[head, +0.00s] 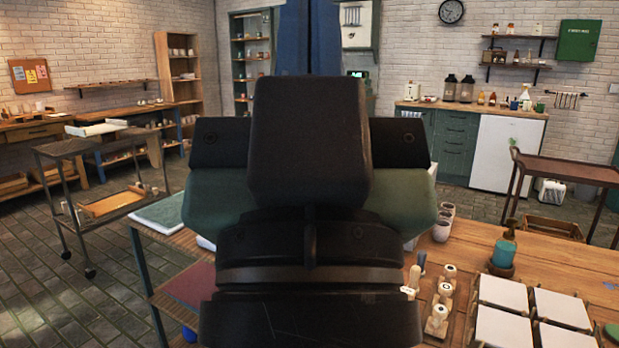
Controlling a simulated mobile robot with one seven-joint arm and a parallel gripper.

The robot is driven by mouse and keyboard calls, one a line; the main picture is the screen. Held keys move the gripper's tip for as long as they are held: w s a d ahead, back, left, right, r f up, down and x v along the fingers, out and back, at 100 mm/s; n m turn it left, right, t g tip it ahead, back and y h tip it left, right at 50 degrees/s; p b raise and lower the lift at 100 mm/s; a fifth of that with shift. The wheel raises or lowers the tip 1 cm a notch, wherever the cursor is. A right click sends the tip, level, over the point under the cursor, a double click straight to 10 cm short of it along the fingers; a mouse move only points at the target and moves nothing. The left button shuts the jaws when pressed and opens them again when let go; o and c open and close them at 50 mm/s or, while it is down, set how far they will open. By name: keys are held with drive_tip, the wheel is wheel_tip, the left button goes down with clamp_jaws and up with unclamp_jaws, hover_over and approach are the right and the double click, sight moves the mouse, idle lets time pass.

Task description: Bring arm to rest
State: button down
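My arm fills the middle of the head view as large dark links, close to the camera. The end of the arm and my gripper do not show. Whether the gripper holds anything cannot be seen. The arm hides the middle of the room and part of the wooden worktable (590,262) behind it.
On the worktable at the right are several white square tiles (503,293), wooden stamps (446,290), a teal-and-brown pot (503,254) and grey cups (441,231). A dark cart (60,150) stands at the left. A brown side table (570,170) stands at the right. Tiled floor (40,280) is open at lower left.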

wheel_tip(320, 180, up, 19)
drive_tip(key=p, duration=1.6)
drive_tip(key=shift+p, duration=0.35)
